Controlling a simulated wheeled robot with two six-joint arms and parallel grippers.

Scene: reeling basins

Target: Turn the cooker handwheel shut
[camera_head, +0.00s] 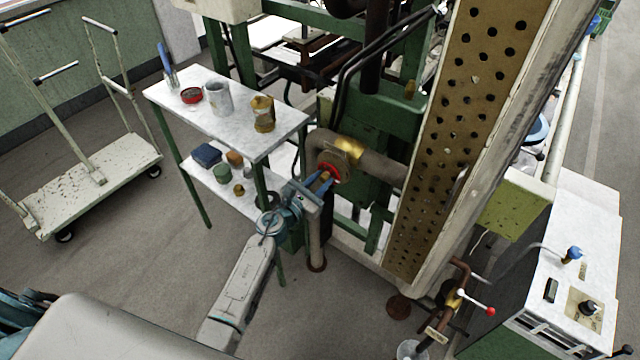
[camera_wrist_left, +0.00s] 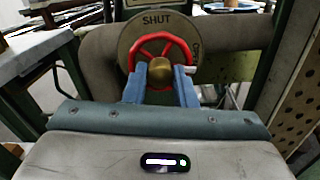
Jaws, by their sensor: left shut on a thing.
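The cooker handwheel (camera_head: 332,170) is a small red wheel on a thick brown pipe, right of the white table. In the left wrist view the red handwheel (camera_wrist_left: 143,47) shows spokes and a brass hub (camera_wrist_left: 160,71) in front. A round plate (camera_wrist_left: 157,22) behind it reads SHUT at the top, with partly hidden lettering at the right. My left gripper (camera_head: 321,182) reaches the wheel from the front. In the wrist view its blue fingers (camera_wrist_left: 160,88) stand either side of the hub and are shut on the handwheel. My right gripper is not in view.
A white two-level table (camera_head: 185,108) holds a mug, a red tin, a brass object and boxes. A cart (camera_head: 100,180) stands far left. A tall perforated panel (camera_head: 470,130) rises just right of the pipe. A white control box (camera_head: 585,240) stands at right.

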